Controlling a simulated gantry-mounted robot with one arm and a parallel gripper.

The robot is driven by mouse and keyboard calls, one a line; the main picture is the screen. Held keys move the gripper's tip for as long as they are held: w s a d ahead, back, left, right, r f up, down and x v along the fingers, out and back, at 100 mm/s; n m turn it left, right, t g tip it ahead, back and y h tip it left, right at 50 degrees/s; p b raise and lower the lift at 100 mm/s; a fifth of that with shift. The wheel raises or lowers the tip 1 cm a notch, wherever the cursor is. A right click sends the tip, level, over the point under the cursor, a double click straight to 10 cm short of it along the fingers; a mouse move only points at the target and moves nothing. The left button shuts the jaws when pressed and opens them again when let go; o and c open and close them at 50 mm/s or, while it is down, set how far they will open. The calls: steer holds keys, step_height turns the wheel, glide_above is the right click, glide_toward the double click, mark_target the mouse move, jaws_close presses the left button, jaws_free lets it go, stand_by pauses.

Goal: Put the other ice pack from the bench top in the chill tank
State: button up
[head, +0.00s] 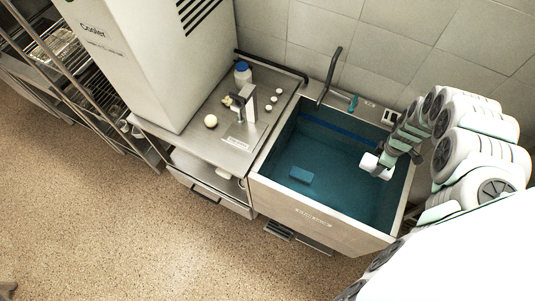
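The chill tank (322,213) is a steel basin of dark blue-green water at the right of the head view. One blue ice pack (301,175) is in the tank, in its left front part. My gripper (374,168) is over the right part of the tank, apart from that pack and to its right. Its fingers are too small to tell open from shut, and I cannot make out anything held. The bench top (190,143) is left of the tank. I see no ice pack on its visible part; the cooler and tap hide some of it.
The bench holds a tap (247,103), a blue-capped jar (242,72), a pale ball (211,121) and several small white pieces (270,100). A tall cooler (160,55) stands at its left. A dark upright pipe (329,78) rises behind the tank. The floor in front is clear.

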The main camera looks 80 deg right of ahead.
steer(key=b, duration=1.7)
glide_above(348, 198)
step_height(348, 198, down, 31)
steer(key=shift+d+f+b, duration=0.1)
steer(key=shift+f+b, duration=0.35)
steer(key=shift+b, duration=0.05)
steer(key=shift+f, duration=0.15)
steer(key=shift+f+b, duration=0.2)
steer(key=shift+b, duration=0.1)
steer(key=shift+f+b, duration=0.35)
steer(key=shift+f, duration=0.1)
steer(key=shift+f+b, duration=2.15)
steer(key=shift+f, duration=0.2)
steer(key=o, duration=1.1)
steer(key=shift+r, duration=0.15)
steer(key=shift+c, duration=0.2)
steer(key=shift+r+p, duration=13.7)
steer(key=shift+r, duration=6.3)
